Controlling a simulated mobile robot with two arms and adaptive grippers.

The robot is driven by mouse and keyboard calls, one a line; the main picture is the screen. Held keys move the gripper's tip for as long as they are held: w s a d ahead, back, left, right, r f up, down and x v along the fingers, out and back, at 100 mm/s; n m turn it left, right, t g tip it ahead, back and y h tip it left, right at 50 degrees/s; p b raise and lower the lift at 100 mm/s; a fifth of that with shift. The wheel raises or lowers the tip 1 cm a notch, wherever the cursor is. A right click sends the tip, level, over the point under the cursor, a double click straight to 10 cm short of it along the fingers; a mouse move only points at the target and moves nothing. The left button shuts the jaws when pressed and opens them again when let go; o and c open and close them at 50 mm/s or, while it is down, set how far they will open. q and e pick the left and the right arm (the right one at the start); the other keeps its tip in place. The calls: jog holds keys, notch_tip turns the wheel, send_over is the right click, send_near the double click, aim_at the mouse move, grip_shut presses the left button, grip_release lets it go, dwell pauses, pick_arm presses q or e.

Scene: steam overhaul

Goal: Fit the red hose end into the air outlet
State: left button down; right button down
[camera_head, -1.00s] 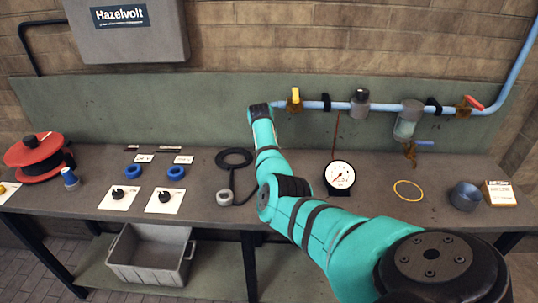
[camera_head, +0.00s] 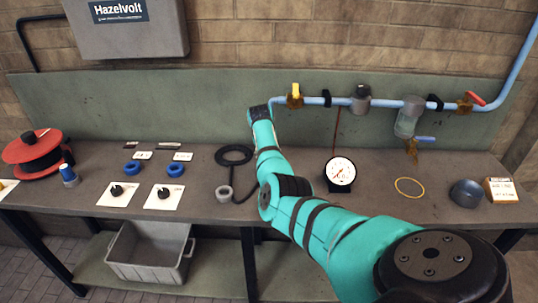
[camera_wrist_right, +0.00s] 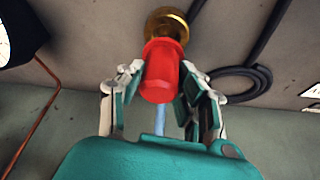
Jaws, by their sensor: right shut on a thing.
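The red hose end (camera_wrist_right: 161,72) sits between the fingers of my right gripper (camera_wrist_right: 162,80), which is shut on it in the right wrist view. A round brass piece (camera_wrist_right: 167,22) lies at its far end; I cannot tell whether the two are joined. A pale blue length (camera_wrist_right: 160,121) shows at its other end. In the head view, my right gripper is hidden behind its own arm, near the left end of the blue air pipe (camera_head: 335,101). Brass with a yellow handle (camera_head: 295,93) sits there. The outlet's mouth cannot be made out. My left gripper is out of view.
The gauge (camera_head: 340,172) stands on the bench right of my arm, with a yellow ring (camera_head: 409,187) beyond it. A black ring with a cable (camera_head: 234,154) lies left of my arm. A filter bowl (camera_head: 408,118) hangs under the pipe.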

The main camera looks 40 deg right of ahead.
jog(key=shift+f+b, duration=1.25)
jog(key=shift+f, duration=0.55)
jog(key=c, duration=0.8)
grip_release()
jog(key=v, duration=1.2)
jog(key=shift+s+a, duration=0.1)
